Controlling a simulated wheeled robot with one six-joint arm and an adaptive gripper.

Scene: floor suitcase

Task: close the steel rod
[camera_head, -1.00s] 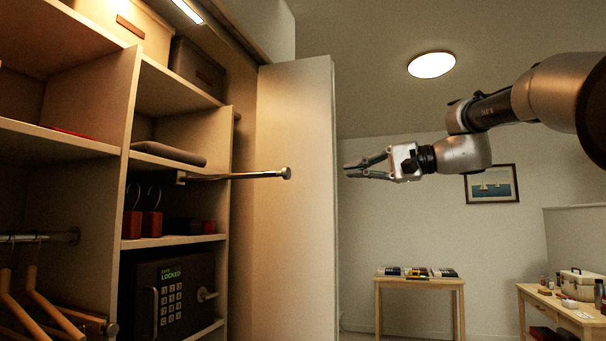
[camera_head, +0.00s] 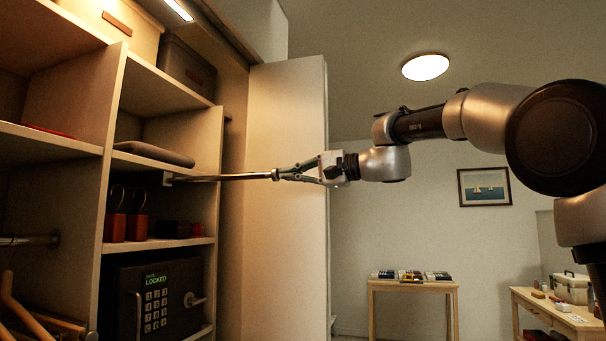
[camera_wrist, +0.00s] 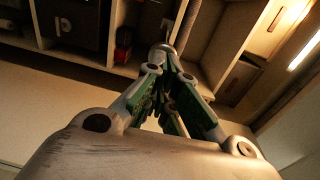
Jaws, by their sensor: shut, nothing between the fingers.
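The steel rod (camera_head: 235,177) sticks out level from the cupboard, under the shelf that bears a dark folded item. My gripper (camera_head: 277,174) is shut, with its fingertips at the rod's outer end and pointing along it toward the cupboard. In the head view the tips appear to meet the rod's end knob; I cannot tell whether they touch. In the wrist view my gripper's fingers (camera_wrist: 168,75) come together in front of the rod's round end (camera_wrist: 163,50).
A tall pale door panel (camera_head: 285,200) stands behind the rod. A locked safe (camera_head: 155,298) and red padlock-like items (camera_head: 126,226) sit on shelves below. A table with books (camera_head: 412,283) stands far back. The room around my arm is clear.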

